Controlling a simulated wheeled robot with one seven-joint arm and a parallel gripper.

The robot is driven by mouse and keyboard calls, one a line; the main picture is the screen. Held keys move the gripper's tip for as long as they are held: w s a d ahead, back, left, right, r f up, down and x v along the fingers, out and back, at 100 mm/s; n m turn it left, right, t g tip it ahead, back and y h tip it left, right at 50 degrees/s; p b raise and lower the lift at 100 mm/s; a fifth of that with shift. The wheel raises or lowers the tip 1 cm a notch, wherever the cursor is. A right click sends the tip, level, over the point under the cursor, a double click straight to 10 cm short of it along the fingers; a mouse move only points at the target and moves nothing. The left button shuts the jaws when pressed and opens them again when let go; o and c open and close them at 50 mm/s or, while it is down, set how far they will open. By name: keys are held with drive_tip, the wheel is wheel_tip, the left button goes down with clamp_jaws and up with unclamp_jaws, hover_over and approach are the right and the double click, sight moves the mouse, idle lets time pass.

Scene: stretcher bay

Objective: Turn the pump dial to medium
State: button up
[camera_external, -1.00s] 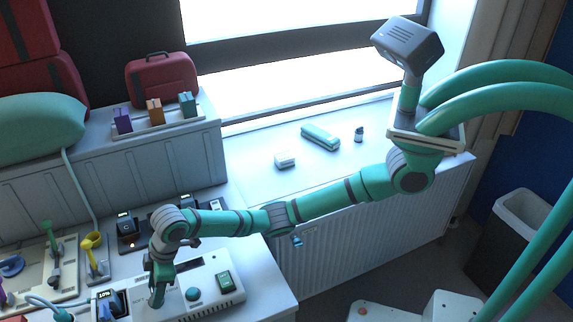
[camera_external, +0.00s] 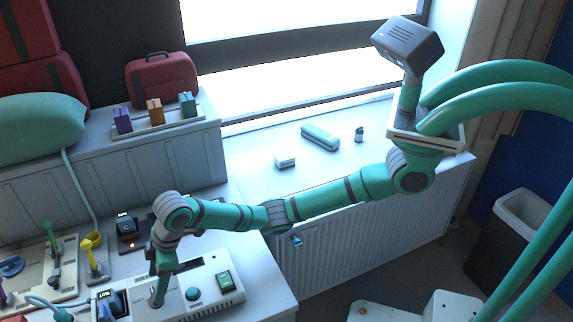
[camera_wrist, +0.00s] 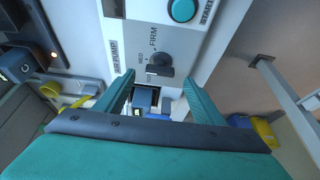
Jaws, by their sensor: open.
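The pump (camera_external: 207,290) is a pale box on the counter at lower left. In the wrist view its panel (camera_wrist: 185,42) carries a grey round dial (camera_wrist: 163,58) with a dark bar handle. Labels reading AIR PUMP, FIRM and MED are around the dial; a lower label is partly hidden. The bar lies roughly crosswise in that view, and I cannot tell exactly which mark it points at. My gripper (camera_wrist: 160,84) is open, its two green fingers on either side of the dial and seemingly apart from it. My gripper (camera_external: 160,280) is over the pump's left part in the external view.
A round teal button (camera_external: 193,294) and a green switch (camera_external: 224,281) are on the pump beside the dial. A dark device (camera_external: 127,229) and a yellow funnel-like piece (camera_external: 93,243) stand to the left. The windowsill holds a few small items.

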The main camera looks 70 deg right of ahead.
drive_tip(key=v, duration=0.6)
drive_tip(key=shift+r, duration=0.35)
drive_tip(key=shift+s+d, duration=0.1)
